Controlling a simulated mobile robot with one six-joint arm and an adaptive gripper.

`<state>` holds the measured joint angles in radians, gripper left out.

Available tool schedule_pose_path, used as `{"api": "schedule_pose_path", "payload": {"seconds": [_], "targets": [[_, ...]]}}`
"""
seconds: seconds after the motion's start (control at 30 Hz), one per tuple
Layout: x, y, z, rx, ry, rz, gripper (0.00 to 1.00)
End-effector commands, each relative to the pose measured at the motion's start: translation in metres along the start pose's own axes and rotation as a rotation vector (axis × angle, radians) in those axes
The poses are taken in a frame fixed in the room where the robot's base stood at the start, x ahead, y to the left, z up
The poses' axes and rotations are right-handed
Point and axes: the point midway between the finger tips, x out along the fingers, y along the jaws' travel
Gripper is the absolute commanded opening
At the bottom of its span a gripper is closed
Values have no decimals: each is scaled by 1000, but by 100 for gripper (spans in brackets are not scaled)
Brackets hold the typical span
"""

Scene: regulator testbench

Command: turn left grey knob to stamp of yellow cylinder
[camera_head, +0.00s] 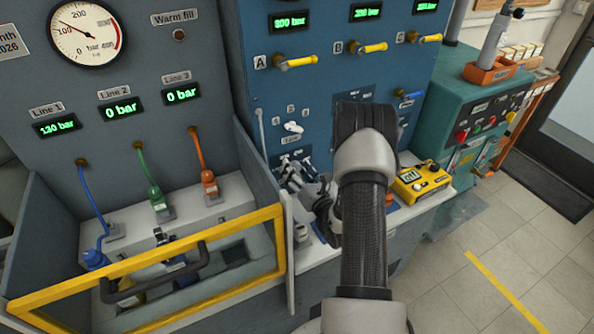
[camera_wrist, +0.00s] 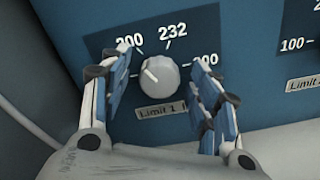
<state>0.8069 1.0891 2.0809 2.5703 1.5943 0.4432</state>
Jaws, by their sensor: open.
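The left grey knob (camera_wrist: 159,73) shows in the wrist view on the blue panel, above a "Limit 1" label. Its scale reads 200, 232 and 300, left to right. The knob's mark points up and left, toward the 200 side. My gripper (camera_wrist: 160,87) is open, with one finger on each side of the knob and gaps between them and it. In the head view my gripper (camera_head: 297,175) is at the lower blue panel, and the knob is hidden there. I cannot make out a yellow cylinder with a readable stamp.
A second dial with a "Limit" label (camera_wrist: 304,85) is to the right in the wrist view. In the head view, a yellow-framed guard (camera_head: 160,262) stands left of my arm. A yellow device (camera_head: 420,183) lies on the ledge to the right.

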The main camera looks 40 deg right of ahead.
Motion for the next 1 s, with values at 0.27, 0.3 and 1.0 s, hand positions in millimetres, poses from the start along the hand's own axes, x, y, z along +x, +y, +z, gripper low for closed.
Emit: {"api": "schedule_pose_path", "payload": {"seconds": [0.27, 0.3, 1.0], "targets": [[-18, -1, 0, 1, 1, -3, 56], [-25, -1, 0, 2, 1, -4, 56], [-120, 0, 0, 0, 0, 1, 56]]}}
